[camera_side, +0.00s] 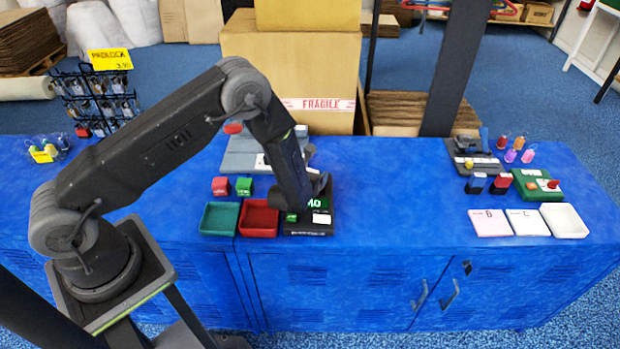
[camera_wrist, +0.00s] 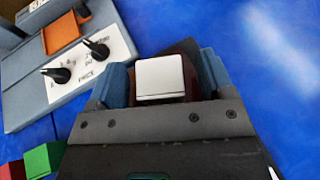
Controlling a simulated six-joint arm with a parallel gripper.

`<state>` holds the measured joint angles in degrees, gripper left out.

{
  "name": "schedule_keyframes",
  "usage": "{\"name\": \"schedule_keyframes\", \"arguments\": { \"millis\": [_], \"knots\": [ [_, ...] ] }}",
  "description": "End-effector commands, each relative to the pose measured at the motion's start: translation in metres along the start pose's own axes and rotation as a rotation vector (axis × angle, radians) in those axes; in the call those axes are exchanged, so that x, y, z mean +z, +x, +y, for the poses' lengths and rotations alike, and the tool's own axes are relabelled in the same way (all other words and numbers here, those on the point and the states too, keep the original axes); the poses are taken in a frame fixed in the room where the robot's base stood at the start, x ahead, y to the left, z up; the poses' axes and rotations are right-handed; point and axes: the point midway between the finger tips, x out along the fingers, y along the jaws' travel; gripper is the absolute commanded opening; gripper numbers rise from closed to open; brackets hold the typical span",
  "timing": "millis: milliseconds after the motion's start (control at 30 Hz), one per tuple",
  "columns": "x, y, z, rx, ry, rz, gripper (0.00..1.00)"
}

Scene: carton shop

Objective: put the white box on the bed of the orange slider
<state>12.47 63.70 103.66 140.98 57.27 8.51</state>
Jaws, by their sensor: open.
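The white box (camera_wrist: 160,79) shows in the wrist view between the two fingers of my gripper (camera_wrist: 163,84), with a dark red surface around its far and right sides. My gripper is open; I cannot tell whether a finger touches the box. In the side view my gripper (camera_side: 318,182) is low at the right end of the grey machine, and the box is hidden there. The orange slider (camera_wrist: 64,33) is at the upper left of the wrist view, on the blue-grey machine (camera_wrist: 24,72), beyond a white panel with two black knobs. Its bed looks empty where visible.
A red box (camera_side: 220,186) and a green box (camera_side: 244,186) stand left of my gripper. A green tray (camera_side: 219,233), a red tray (camera_side: 258,232) and a black scale (camera_side: 307,229) line the front edge.

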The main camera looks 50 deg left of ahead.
Motion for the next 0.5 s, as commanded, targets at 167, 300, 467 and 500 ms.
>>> {"name": "schedule_keyframes", "arguments": {
  "millis": [167,300,467,500],
  "knots": [
    [0.0002,0.0027,0.0001,0.000,0.000,0.000,0.74],
    [0.0001,0.0024,0.0001,0.000,0.000,0.000,0.69],
    [0.0001,0.0022,0.0001,0.000,0.000,0.000,0.53],
    [0.0001,0.0022,0.0001,0.000,0.000,0.000,0.50]
  ]
}}
